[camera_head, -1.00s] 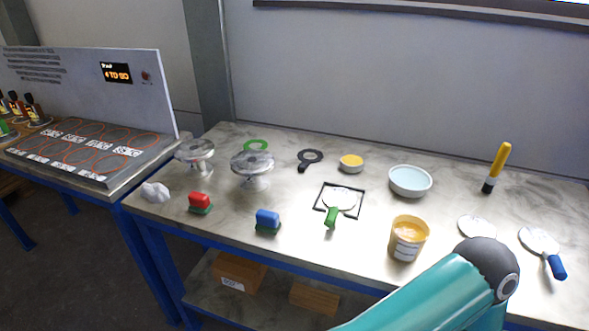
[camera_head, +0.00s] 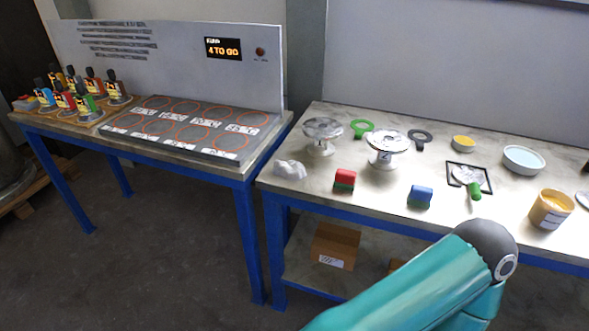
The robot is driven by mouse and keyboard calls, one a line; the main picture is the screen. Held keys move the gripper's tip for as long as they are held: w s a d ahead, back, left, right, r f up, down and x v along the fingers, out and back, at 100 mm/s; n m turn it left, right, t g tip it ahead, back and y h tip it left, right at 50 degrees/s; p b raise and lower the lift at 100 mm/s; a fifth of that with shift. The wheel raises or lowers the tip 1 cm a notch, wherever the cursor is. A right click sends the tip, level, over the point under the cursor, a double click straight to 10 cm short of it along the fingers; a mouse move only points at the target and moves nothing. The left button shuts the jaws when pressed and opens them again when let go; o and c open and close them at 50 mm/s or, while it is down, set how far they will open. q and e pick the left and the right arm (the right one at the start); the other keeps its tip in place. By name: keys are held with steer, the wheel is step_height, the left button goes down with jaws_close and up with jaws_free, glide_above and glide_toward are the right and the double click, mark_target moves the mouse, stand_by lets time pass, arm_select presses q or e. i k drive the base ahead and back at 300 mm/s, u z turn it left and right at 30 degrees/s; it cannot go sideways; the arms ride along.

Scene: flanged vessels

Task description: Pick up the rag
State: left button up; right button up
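The rag looks to be the crumpled white cloth (camera_head: 291,169) at the left front corner of the right-hand table. It lies loose on the table top, with nothing touching it. A teal arm link of mine with a dark joint cap is in the lower right of the view, in front of the table. Neither of my grippers shows in the view.
A panel bench (camera_head: 215,170) stands left, with a gap between.

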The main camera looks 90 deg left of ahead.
mark_target(293, 171)
steer(key=u, duration=0.05)
steer(key=k, duration=0.75)
steer(key=z, duration=1.2)
steer(key=i, duration=0.1)
steer(key=u, duration=2.85)
steer(key=i, duration=0.5)
steer(key=u, duration=0.15)
steer(key=i, duration=0.55)
steer(key=z, duration=0.2)
steer(key=k, duration=0.95)
steer(key=u, duration=0.15)
steer(key=i, duration=0.9)
steer(key=z, duration=0.05)
